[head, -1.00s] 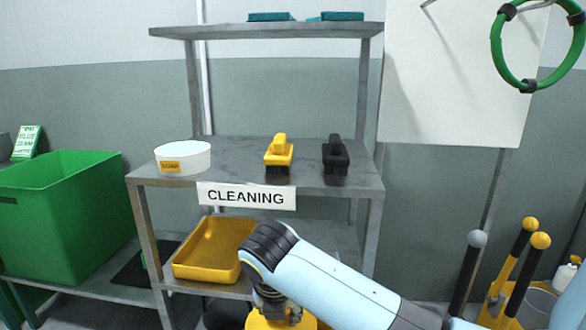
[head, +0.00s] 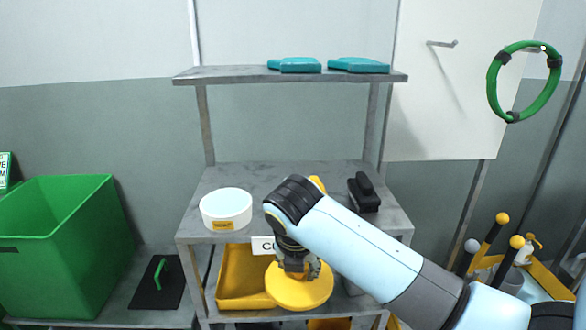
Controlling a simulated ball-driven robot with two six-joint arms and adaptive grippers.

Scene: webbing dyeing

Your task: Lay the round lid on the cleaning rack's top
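The round lid (head: 300,291) is a yellow disc in front of the cleaning rack, below its label. My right gripper (head: 299,272) points down at the lid's upper face and appears shut on it; the exact grip is partly hidden. The grey metal cleaning rack has a top shelf (head: 240,76) with two teal folded cloths (head: 358,65) and bare surface at its left. Its middle shelf (head: 262,176) holds a white round tub (head: 226,208), a black brush (head: 363,192) and a yellow brush (head: 317,185) mostly hidden behind my arm. My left gripper is not in view.
A yellow tray (head: 238,278) lies on the lower shelf behind the lid. A green bin (head: 60,245) stands at the left, with a black mat (head: 158,282) beside it. A green webbing ring (head: 493,82) hangs at the upper right. Yellow-knobbed levers (head: 516,242) stand at the right.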

